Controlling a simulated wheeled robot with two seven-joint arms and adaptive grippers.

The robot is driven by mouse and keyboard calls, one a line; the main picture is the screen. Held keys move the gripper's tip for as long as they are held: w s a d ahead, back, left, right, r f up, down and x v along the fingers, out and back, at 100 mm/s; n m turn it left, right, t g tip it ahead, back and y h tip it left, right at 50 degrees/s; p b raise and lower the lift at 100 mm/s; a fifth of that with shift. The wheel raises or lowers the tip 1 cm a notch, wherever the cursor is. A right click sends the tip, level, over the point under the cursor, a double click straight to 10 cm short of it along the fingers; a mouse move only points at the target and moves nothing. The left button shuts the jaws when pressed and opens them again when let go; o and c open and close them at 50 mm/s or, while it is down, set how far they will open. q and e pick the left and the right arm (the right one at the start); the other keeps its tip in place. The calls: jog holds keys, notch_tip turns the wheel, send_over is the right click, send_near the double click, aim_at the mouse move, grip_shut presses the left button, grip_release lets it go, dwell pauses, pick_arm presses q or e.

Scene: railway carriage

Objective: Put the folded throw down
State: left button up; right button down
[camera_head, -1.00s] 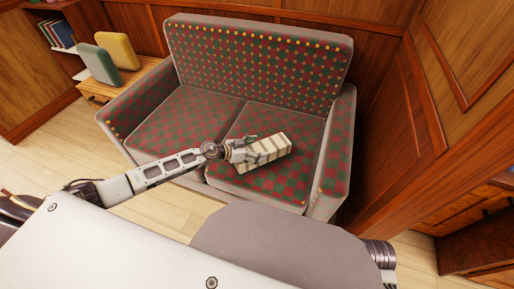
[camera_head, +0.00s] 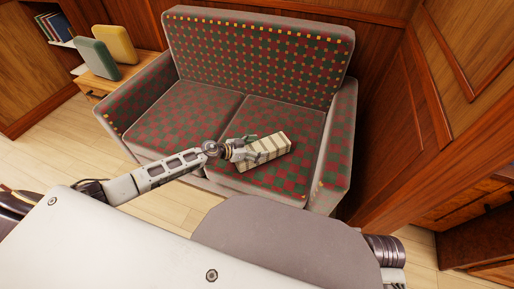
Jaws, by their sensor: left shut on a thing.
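The folded throw (camera_head: 268,150) is a cream block with dark stripes. It is at the right seat cushion of the checked sofa (camera_head: 255,60). I cannot tell for sure whether it rests on the cushion or hangs just above it. My left arm reaches in from the left, and my left gripper (camera_head: 246,148) is shut on the throw's left end. The fingers partly hide that end. My right gripper is not in view.
The sofa's left cushion (camera_head: 185,118) is bare. A small wooden table (camera_head: 98,87) with a green cushion (camera_head: 97,60) and a yellow cushion (camera_head: 116,43) stands left of the sofa. Books (camera_head: 54,28) sit on a shelf. A wood-panelled wall rises at the right.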

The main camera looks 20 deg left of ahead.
pick_arm(q)
jog(key=shift+f, duration=0.15)
dwell(0.5)
jog(key=o, duration=1.3)
jog(key=shift+o, duration=0.3)
jog(key=shift+f, duration=0.15)
jog(key=v, duration=1.2)
grip_shut()
dwell(0.5)
dwell(1.2)
